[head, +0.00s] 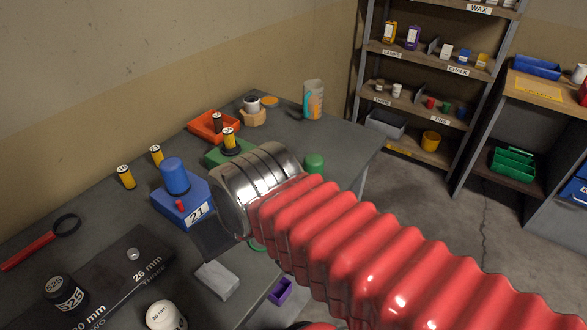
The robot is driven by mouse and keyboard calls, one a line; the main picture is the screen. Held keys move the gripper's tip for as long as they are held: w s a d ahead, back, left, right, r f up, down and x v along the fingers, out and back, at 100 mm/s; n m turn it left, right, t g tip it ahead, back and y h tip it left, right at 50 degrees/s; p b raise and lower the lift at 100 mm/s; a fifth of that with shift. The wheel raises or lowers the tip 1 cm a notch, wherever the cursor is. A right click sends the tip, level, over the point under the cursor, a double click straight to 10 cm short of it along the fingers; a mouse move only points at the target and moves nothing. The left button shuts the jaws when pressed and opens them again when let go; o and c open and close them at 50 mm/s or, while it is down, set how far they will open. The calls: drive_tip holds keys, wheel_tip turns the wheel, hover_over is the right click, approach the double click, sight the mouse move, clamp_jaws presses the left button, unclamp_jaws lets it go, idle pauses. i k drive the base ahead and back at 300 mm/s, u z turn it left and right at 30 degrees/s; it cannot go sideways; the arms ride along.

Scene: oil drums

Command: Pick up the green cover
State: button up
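A green rounded cap (314,163) stands on the dark table just right of my arm's metal wrist; it may be the green cover. A green block (216,154) is behind the wrist, partly hidden, with a yellow-black cylinder on it. A thin green rim (256,245) shows under my arm, mostly hidden. My arm, in a red bellows sleeve, reaches in from the lower right and ends in the silver wrist. A dark flat piece (211,240) below the wrist may be part of my gripper. The fingers cannot be made out, nor anything between them.
A blue box marked 21 (196,208) with a blue cylinder stands left of the wrist. An orange tray (213,127) and a patterned can (313,100) are farther back. A grey block (217,280) lies in front. Shelves (420,105) stand beyond the table.

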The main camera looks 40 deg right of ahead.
sight(314, 163)
drive_tip(key=u, duration=1.7)
drive_tip(key=k, duration=1.2)
drive_tip(key=z, duration=1.05)
drive_tip(key=i, duration=0.15)
drive_tip(key=z, duration=0.15)
